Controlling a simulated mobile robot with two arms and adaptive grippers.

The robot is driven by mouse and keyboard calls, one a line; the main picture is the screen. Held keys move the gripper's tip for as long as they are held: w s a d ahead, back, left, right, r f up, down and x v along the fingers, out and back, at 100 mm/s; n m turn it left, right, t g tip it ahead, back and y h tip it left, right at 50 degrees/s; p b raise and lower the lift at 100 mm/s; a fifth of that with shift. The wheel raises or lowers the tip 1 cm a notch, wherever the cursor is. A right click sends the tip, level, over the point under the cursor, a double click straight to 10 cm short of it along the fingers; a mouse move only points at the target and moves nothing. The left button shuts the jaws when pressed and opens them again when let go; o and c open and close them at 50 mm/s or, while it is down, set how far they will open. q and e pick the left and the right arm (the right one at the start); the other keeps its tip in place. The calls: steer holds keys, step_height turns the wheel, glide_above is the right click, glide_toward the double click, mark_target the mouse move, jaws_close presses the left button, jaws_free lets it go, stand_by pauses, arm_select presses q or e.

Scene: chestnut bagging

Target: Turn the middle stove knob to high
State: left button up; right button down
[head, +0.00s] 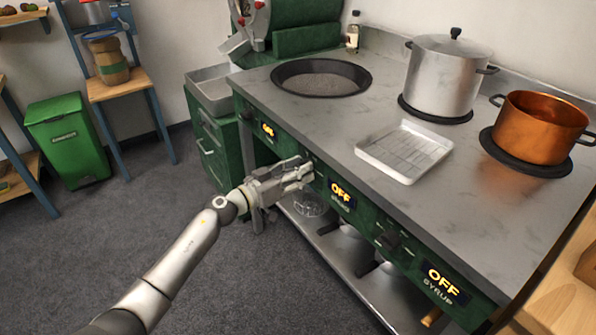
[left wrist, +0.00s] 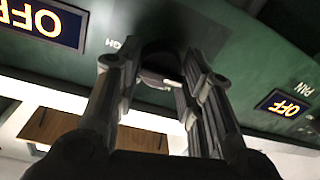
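The green stove front (head: 370,222) carries a row of dark knobs with displays beside them. The middle display (head: 341,194) reads OFF in yellow; it also shows upside down in the left wrist view (left wrist: 45,20). My left gripper (head: 305,174) is at the stove front, left of that display. In the left wrist view its two fingers stand apart on either side of the dark middle knob (left wrist: 160,78). I cannot tell whether both fingers touch it. In the head view the gripper mostly hides this knob. My right gripper is not in view.
The left display (head: 268,130) and right display (head: 444,284) read OFF. Another knob (head: 391,240) sits right of the middle display. A steel pot (head: 441,75), copper pot (head: 539,125), white tray (head: 362,151) and dark pan (head: 364,77) stand on the counter above.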

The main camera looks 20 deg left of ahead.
arm_select(q)
steer(key=c, duration=0.4)
